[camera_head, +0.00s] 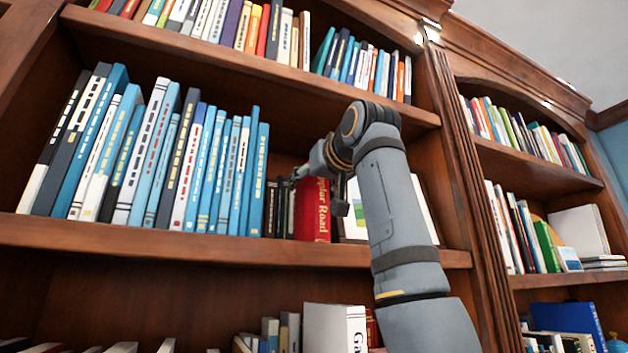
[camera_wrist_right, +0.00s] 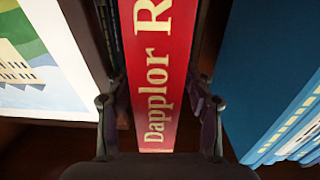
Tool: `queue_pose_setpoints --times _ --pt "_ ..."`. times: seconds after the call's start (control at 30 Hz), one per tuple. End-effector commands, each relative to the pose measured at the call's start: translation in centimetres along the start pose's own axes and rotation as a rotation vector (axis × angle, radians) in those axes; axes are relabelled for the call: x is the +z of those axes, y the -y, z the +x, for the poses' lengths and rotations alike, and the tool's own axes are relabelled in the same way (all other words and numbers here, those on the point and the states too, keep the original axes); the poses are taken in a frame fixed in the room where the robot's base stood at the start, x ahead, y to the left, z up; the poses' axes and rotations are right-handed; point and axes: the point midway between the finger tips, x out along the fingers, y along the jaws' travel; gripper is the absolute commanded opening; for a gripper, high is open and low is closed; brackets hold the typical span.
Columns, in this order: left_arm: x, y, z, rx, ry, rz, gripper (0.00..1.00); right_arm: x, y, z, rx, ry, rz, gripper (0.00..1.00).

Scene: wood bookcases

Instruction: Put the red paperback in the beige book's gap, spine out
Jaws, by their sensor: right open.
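The red paperback (camera_head: 314,212) stands upright on the middle shelf, its spine with yellow lettering facing out. In the right wrist view the red paperback (camera_wrist_right: 158,75) lies between the two fingers of my right gripper (camera_wrist_right: 160,100). My right gripper (camera_head: 322,190) is open, one finger on each side of the spine, with dark space between finger and book. It covers part of the book's upper end in the head view. Pale beige spines (camera_head: 285,38) show on the shelf above; I cannot tell which is the task's beige book, and I see no clear gap there. My left gripper is not in view.
Several blue and white books (camera_head: 200,165) fill the shelf left of the paperback, with small dark books (camera_head: 283,208) between. A picture with a white border (camera_wrist_right: 45,60) stands close on its other side. The shelf board (camera_head: 200,245) runs below.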

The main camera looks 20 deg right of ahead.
Motion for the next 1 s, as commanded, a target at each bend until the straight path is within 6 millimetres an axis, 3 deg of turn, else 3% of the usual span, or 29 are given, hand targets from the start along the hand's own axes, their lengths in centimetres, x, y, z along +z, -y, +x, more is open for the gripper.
queue_pose_setpoints --times 0.17,0.4,0.53,0.7,1.0 --pt "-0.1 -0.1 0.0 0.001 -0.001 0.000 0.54 -0.1 0.0 -2.4 0.001 -0.006 0.000 0.54" --pt "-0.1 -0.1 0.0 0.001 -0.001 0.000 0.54 -0.2 0.1 -8.5 0.000 -0.008 -0.001 0.54" --pt "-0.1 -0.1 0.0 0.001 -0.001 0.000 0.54 -0.1 0.2 -10.7 0.000 -0.006 -0.001 0.54" --pt "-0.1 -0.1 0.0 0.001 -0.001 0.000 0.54 0.0 0.2 -11.9 0.000 -0.003 -0.001 0.54" --pt "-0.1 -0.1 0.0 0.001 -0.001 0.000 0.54 -0.1 0.2 -11.9 0.000 -0.003 -0.001 0.54"
